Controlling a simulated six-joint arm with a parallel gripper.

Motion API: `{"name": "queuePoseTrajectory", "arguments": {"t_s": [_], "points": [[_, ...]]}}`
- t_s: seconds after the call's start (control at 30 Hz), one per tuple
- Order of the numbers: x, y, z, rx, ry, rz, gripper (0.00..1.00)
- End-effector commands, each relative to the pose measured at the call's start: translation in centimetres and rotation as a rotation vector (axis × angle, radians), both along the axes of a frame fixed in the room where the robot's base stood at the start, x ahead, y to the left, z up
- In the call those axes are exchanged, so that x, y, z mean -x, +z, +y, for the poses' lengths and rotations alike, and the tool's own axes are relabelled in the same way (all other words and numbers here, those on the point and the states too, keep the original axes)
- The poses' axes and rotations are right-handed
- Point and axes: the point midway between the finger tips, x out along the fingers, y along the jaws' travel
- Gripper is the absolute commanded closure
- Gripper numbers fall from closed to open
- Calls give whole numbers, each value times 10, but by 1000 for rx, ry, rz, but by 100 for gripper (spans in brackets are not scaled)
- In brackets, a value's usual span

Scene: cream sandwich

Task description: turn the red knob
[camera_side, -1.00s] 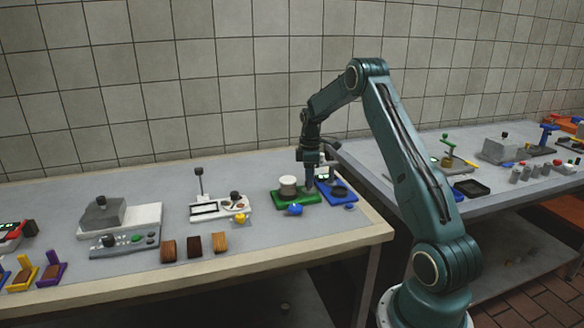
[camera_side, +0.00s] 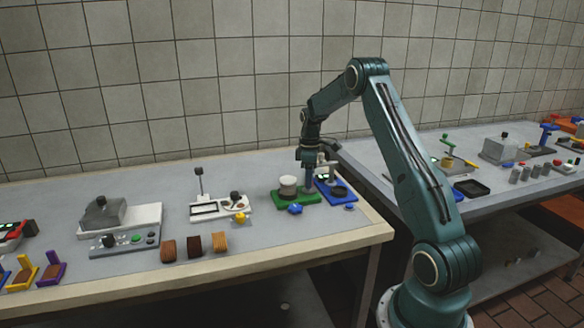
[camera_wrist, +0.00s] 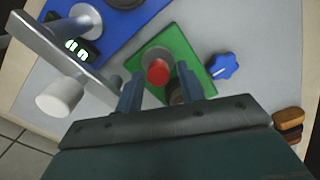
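The red knob (camera_wrist: 158,72) shows in the wrist view on top of a grey post on the green board (camera_wrist: 183,45). My gripper (camera_wrist: 159,80) has its two fingers apart, one on each side of the red knob, with a small gap seeming to show on both sides. I cannot tell whether a finger touches it. In the side view my gripper (camera_side: 309,184) points down over the right part of the green board (camera_side: 300,199), and the red knob is hidden there.
A blue star knob (camera_wrist: 223,66) is at the green board's edge. A blue board (camera_wrist: 115,33) with a display and a grey bar with a white cylinder (camera_wrist: 60,96) lie close on the left. Brown blocks (camera_side: 193,245) stand farther off at the table's front.

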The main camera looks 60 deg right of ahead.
Motion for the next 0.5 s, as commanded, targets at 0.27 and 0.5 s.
{"name": "queuePoseTrajectory", "arguments": {"t_s": [0.27, 0.5], "points": [[-2, 1, -4, 10, -3, -9, 54], [-3, 14, -5, 16, -4, -14, 54]]}}
